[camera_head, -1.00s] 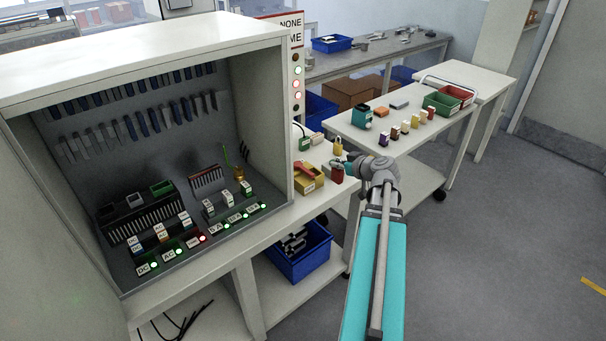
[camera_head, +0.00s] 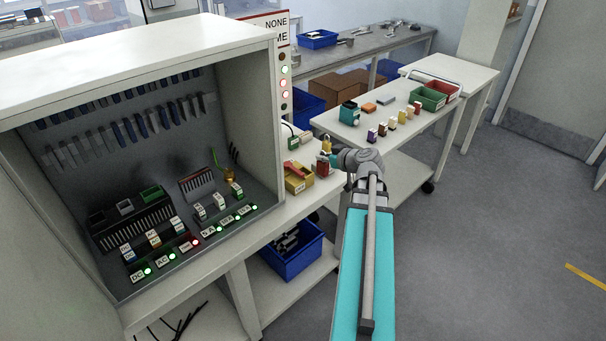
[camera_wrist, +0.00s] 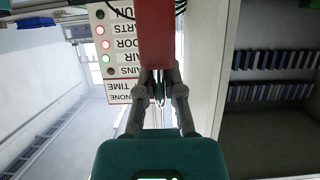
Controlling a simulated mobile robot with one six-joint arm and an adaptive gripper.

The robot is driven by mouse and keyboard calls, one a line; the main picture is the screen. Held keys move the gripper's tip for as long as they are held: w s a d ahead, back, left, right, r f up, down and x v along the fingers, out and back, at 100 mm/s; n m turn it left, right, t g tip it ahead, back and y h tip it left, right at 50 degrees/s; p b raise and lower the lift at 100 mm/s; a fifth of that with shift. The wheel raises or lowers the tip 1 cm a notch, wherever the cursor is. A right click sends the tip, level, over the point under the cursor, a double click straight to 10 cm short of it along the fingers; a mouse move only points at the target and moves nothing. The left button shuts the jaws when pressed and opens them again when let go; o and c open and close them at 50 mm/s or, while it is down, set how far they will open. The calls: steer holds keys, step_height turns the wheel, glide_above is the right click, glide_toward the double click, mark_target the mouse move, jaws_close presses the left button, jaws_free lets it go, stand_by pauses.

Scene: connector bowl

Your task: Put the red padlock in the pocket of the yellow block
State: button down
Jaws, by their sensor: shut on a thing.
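The red padlock (camera_head: 322,168) hangs from my gripper (camera_head: 331,157) in the head view, just right of the yellow block. In the wrist view its red body (camera_wrist: 157,35) fills the top centre, and my gripper's fingers (camera_wrist: 158,90) are closed around its shackle. The yellow block (camera_head: 298,184) stands on the white bench with a white label on its front and a red piece across its left part. The inside of its pocket is too small to make out. I cannot tell the padlock's exact height above the bench.
A yellow padlock (camera_head: 326,144) stands behind my gripper. The grey cabinet (camera_head: 250,110) with switches and lit lamps rises close on the left. A white cart (camera_head: 385,148) with several small coloured blocks and a teal holder (camera_head: 349,113) is to the right. A blue bin (camera_head: 292,255) sits below.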

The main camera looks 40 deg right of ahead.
mark_target(294, 170)
steer(key=shift+w+a+r+p, duration=0.1)
steer(key=shift+a+r+p, duration=0.1)
steer(key=shift+r+p, duration=0.5)
steer(key=shift+r, duration=0.1)
steer(key=shift+b, duration=0.3)
steer(key=shift+w+d+f+b, duration=0.2)
steer(key=shift+w+f+b, duration=0.1)
steer(key=shift+w, duration=0.2)
steer(key=w+d+f+b, duration=0.3)
steer(key=w+f+b, duration=0.5)
steer(key=w, duration=0.3)
steer(key=shift+w+d+f, duration=0.15)
steer(key=shift+w+f, duration=0.1)
steer(key=shift+w, duration=0.1)
